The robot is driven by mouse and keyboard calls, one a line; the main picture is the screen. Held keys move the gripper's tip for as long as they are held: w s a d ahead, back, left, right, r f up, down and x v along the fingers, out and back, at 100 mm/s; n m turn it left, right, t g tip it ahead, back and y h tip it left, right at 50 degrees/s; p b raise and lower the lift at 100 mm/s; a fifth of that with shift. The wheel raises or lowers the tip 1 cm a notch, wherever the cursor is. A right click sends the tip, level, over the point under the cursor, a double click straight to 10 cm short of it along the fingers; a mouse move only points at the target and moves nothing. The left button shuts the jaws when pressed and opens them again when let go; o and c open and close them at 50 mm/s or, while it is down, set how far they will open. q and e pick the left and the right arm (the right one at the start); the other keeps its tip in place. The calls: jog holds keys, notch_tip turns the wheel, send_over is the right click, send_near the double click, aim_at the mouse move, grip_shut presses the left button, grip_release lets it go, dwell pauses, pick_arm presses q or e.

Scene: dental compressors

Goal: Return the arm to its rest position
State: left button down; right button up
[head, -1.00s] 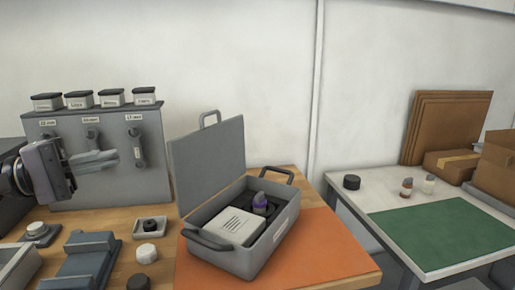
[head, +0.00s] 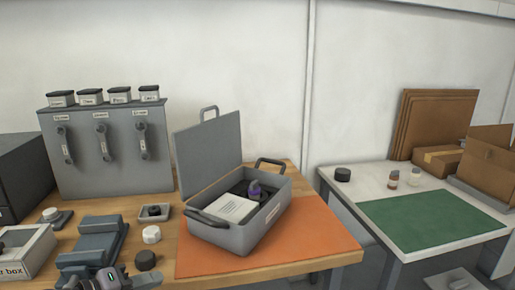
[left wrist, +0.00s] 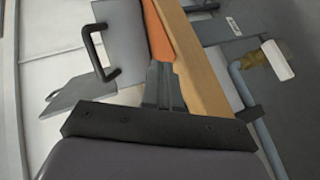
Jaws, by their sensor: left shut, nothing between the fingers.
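My left gripper shows at the bottom left edge of the head view (head: 108,280), mostly cut off by the frame. In the left wrist view its fingers (left wrist: 164,88) are together and empty. They point towards the wooden bench edge and the orange mat. My right gripper is in neither view.
An open grey case (head: 240,236) with a white booklet and a purple-topped bottle stands on the orange mat (head: 320,244). A grey panel (head: 105,175) with hung tools stands behind.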

pick_arm(q)
jog(key=s+d+f+m+y, duration=0.1)
jog(key=s+f+m+y, duration=0.1)
jog(key=s+f, duration=0.4)
jog(key=s+f+m+y, duration=0.15)
jog(key=s+f, duration=0.25)
jog(key=f, duration=0.4)
jog(key=s+d+f+m+y, duration=0.1)
jog(key=s+f+m+y, duration=0.2)
jog(key=s, duration=1)
notch_tip(320, 180, down, 2)
jog(key=shift+d+f+m+y, duration=0.2)
jog(key=shift+d+m+y, duration=0.2)
jog(key=shift+m, duration=0.75)
